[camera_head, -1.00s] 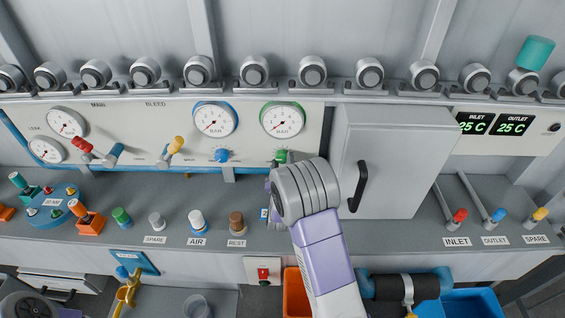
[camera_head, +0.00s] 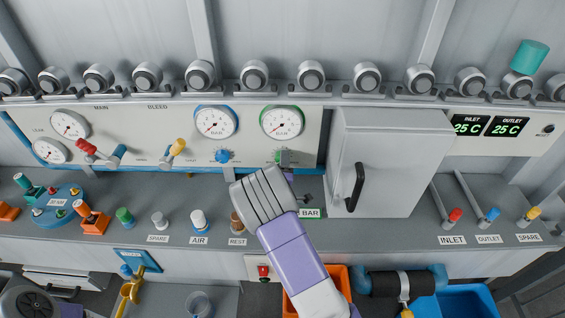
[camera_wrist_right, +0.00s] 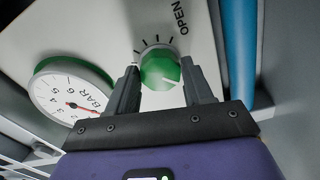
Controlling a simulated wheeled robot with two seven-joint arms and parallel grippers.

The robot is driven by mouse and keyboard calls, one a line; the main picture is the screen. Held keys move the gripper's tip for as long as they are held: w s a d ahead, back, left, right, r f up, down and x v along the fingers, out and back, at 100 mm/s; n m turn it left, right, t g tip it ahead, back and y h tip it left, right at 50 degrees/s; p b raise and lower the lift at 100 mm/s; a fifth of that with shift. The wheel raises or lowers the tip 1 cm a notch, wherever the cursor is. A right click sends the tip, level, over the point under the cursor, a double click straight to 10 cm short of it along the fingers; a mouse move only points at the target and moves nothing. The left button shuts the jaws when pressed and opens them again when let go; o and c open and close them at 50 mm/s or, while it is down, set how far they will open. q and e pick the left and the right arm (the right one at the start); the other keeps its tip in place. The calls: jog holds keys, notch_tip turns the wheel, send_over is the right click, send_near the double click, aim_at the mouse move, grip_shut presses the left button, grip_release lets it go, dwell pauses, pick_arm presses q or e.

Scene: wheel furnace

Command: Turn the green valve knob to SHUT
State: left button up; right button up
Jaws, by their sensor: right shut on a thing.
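The green valve knob (camera_head: 281,157) sits on the panel below the green-rimmed gauge (camera_head: 282,123), mostly hidden by my gripper in the head view. In the right wrist view the knob (camera_wrist_right: 160,68) lies between my fingertips, with scale ticks and the word OPEN beside it. A pale mark shows on its lower right edge. My right gripper (camera_wrist_right: 158,70) is shut on the knob, one finger on each side. Its arm comes up from below in the head view. The SHUT label is not visible. My left gripper is not in view.
A blue knob (camera_head: 222,156) is left of the green one. A grey cabinet (camera_head: 385,165) with a black handle stands close on the right. Several coloured plugs and the brown-topped REST post (camera_head: 237,222) stand on the ledge below. A blue pipe (camera_wrist_right: 238,50) runs nearby.

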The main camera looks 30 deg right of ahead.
dwell(0.4)
jog(key=o, duration=1)
jog(key=shift+o, duration=0.2)
jog(key=v, duration=0.7)
jog(key=shift+s+a, duration=0.15)
jog(key=shift+s, duration=0.05)
jog(key=shift+r, duration=0.1)
